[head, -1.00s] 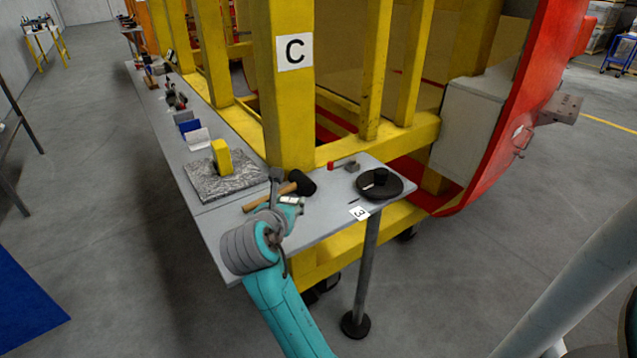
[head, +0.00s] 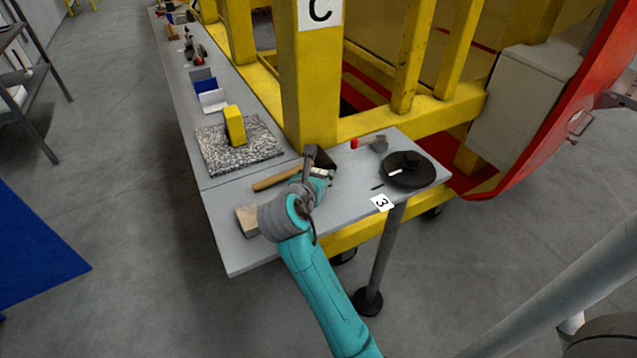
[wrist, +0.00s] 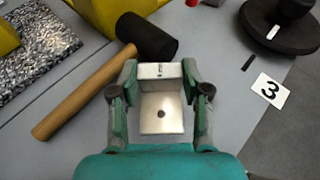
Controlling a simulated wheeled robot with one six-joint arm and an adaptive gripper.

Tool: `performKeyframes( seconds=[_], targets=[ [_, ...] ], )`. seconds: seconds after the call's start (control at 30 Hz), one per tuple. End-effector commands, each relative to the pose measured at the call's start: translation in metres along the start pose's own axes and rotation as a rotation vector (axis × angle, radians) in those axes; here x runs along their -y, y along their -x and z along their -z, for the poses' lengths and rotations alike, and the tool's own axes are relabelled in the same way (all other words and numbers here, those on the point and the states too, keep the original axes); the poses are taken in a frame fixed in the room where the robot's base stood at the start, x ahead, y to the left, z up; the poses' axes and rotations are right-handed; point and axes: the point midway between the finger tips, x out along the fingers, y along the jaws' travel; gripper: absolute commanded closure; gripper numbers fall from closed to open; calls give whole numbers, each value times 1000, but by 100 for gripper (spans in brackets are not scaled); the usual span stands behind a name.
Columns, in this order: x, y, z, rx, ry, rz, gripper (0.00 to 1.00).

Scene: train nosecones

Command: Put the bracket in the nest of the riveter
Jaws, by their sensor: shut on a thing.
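My gripper (wrist: 161,88) is shut on the bracket (wrist: 161,112), a small pale metal angle piece with a hole in its flat face and an upright flange at its far end. The fingers press on its left and right sides. In the head view my gripper (head: 318,174) is over the near end of the grey bench (head: 235,250), and the bracket is too small to make out clearly. I cannot identify the riveter or its nest for certain in either view.
A black mallet with a wooden handle (wrist: 85,92) lies just beyond my gripper. A black round base with a knob (head: 408,170) stands right, by the card "3" (head: 381,203). A yellow block (head: 234,125) sits on a speckled slab (head: 215,155). A yellow post (head: 318,90) rises behind.

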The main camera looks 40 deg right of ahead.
Motion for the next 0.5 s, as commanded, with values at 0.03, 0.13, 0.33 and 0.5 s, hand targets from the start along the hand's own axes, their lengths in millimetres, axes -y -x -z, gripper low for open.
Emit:
performKeyframes(
  seconds=[0.03,0.13,0.33,0.5],
  targets=[
    [0,-2,6,-2,3,1,93],
    [1,-8,20,-2,4,2,93],
    [0,-12,29,1,1,0,93],
    [0,-12,29,0,1,0,93]
  ],
)
